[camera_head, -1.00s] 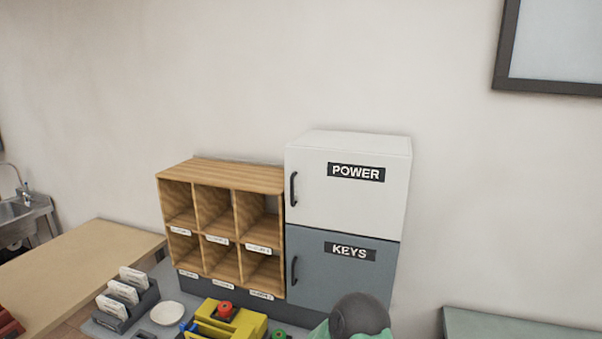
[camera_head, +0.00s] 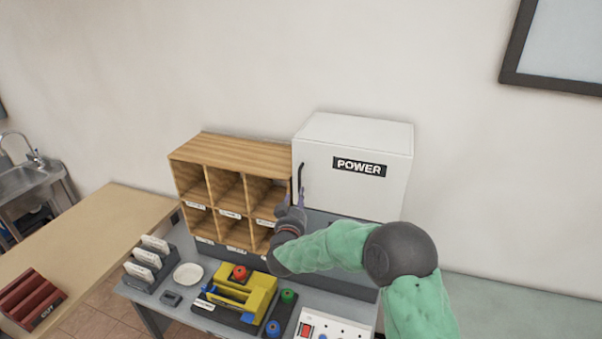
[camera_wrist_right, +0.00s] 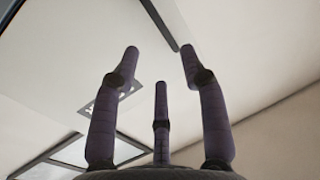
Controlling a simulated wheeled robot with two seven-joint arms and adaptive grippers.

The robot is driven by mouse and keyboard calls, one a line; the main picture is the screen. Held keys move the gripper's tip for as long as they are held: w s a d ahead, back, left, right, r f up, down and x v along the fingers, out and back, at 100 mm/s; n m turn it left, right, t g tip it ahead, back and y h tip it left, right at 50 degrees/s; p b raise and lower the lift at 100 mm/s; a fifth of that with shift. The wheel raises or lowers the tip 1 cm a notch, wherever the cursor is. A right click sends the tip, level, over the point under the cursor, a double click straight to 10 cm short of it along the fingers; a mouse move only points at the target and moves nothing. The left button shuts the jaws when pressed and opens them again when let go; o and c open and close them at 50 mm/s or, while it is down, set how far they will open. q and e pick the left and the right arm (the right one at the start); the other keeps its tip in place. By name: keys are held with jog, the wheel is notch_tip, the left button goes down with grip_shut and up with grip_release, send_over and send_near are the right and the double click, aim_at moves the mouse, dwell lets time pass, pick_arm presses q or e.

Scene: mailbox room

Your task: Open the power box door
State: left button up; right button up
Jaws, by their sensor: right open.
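The white power box (camera_head: 400,165) stands shut at the back, with a black POWER label and a dark vertical handle (camera_head: 300,176) on its left edge. My right gripper (camera_head: 294,201) is just below that handle in the head view, fingers pointing up. I cannot tell whether they touch it. In the right wrist view its fingers (camera_wrist_right: 160,65) are spread, with nothing seen between them. My left gripper is not in view.
The grey keys box (camera_head: 322,222) below is mostly hidden by my right arm. A wooden pigeonhole shelf (camera_head: 240,151) stands close on the left. A yellow device (camera_head: 243,295), a white plate (camera_head: 188,275) and a card holder (camera_head: 150,268) are on the table in front.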

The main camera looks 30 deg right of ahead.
jog(key=p+x, duration=0.2)
jog(key=x, duration=0.8)
jog(key=shift+w+d+p, duration=0.25)
jog(key=shift+w+p, duration=0.05)
grip_shut()
